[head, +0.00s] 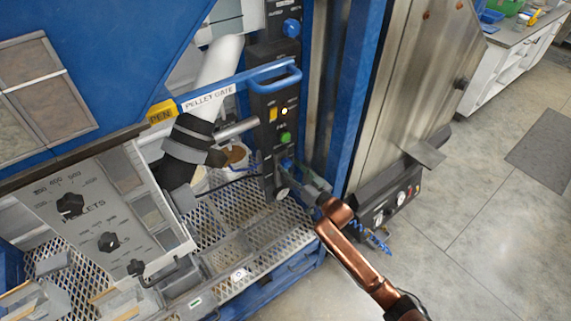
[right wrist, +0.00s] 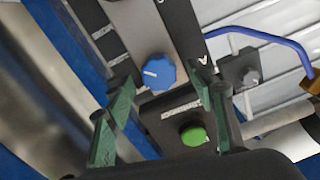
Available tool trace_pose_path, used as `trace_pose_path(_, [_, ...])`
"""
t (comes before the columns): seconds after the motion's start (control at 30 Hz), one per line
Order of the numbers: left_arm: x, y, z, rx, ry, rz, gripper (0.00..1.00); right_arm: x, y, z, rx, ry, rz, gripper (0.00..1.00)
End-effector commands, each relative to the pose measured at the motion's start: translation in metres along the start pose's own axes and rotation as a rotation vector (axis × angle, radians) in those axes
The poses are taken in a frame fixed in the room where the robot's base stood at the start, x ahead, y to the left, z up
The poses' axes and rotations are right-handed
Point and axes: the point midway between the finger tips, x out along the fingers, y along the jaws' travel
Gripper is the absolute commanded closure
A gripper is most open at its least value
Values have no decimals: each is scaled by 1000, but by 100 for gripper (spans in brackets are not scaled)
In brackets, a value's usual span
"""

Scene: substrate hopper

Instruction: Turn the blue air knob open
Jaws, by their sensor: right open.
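The blue air knob (right wrist: 158,73) sits on a dark control panel, with a small white mark on its face pointing left in the right wrist view. In the head view the blue knob (head: 287,163) is low on the panel, below a green button (head: 286,137). My right gripper (head: 300,176) is open close in front of it. In the right wrist view the knob appears between the two green fingertips of my right gripper (right wrist: 157,84). A gap shows on each side, and I cannot tell how far the tips are from the panel. My left gripper is not in view.
A second blue knob (head: 292,28) and a blue handle (head: 275,78) are higher up. A gauge box (head: 385,207) stands right of my arm. Open floor (head: 470,240) lies right.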

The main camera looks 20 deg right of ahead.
Motion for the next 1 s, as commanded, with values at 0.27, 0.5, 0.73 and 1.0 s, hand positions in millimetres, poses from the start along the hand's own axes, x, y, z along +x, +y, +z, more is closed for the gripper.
trace_pose_path(0.27, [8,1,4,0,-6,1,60,31,0,2,0,-2,0,50])
trace_pose_path(0.5, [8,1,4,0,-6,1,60,34,0,1,0,-2,0,50])
trace_pose_path(0.73, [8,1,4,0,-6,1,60,33,0,2,0,-2,1,60])
trace_pose_path(1.0, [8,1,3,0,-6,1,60,33,0,2,0,-2,1,79])
